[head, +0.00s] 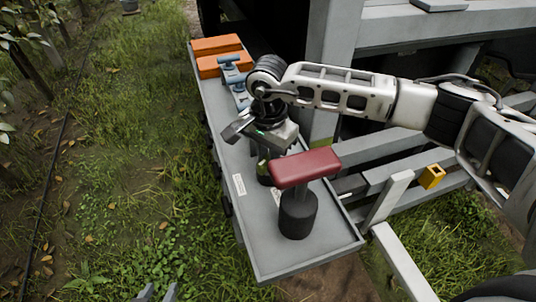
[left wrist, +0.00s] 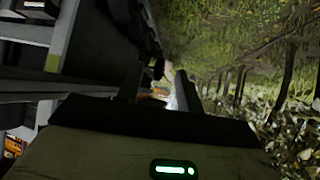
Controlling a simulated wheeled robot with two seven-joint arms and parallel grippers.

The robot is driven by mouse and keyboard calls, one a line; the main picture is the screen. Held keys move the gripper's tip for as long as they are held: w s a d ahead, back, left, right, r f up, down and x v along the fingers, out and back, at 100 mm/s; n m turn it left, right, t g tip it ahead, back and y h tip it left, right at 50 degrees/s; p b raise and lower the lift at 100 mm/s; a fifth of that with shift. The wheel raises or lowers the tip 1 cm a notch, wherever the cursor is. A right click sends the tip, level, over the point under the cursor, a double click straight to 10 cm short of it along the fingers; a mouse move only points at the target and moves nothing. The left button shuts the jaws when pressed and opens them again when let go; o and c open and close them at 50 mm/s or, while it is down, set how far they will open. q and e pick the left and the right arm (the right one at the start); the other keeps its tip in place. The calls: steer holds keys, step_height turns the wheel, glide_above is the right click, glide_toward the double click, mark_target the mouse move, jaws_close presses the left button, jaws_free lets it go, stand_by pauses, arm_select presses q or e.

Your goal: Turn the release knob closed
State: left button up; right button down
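A red bar-handled knob (head: 305,168) stands upright on a dark round base on a grey panel (head: 305,258). I cannot tell whether it is the release knob. My right arm reaches in from the right, and my right gripper (head: 262,145) points down just behind and left of the red handle. It covers another dark-based part (head: 264,172), and its fingertips are hard to make out, so its grip is unclear. My left gripper (head: 158,293) shows only its fingertips at the bottom edge, over grass. In the left wrist view its fingers (left wrist: 158,88) are apart with nothing between them.
Blue fittings (head: 232,75) and orange blocks (head: 217,55) sit at the panel's far end. A grey machine frame (head: 385,150) with a yellow bracket (head: 432,177) stands on the right. Grass (head: 130,150) lies open on the left, with a dark hose (head: 65,125).

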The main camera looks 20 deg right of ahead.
arm_select(q)
steer(key=shift+f, duration=0.15)
arm_select(e)
steer(key=shift+f+m+b, duration=0.1)
steer(key=shift+m+b, duration=0.5)
steer(key=shift+m, duration=0.1)
steer(key=shift+w+m+b, duration=0.1)
steer(key=shift+m+b, duration=0.65)
steer(key=shift+m, duration=0.35)
steer(key=shift+m+b, duration=0.7)
steer(key=shift+m, duration=0.5)
arm_select(q)
steer(key=shift+w+d+f, duration=0.25)
steer(key=shift+d+f, duration=0.15)
steer(key=shift+f, duration=0.15)
arm_select(e)
steer(key=shift+m, duration=0.3)
arm_select(q)
steer(key=shift+t+h, duration=0.3)
arm_select(e)
steer(key=shift+r, duration=0.2)
steer(key=c, duration=1.3)
jaws_free()
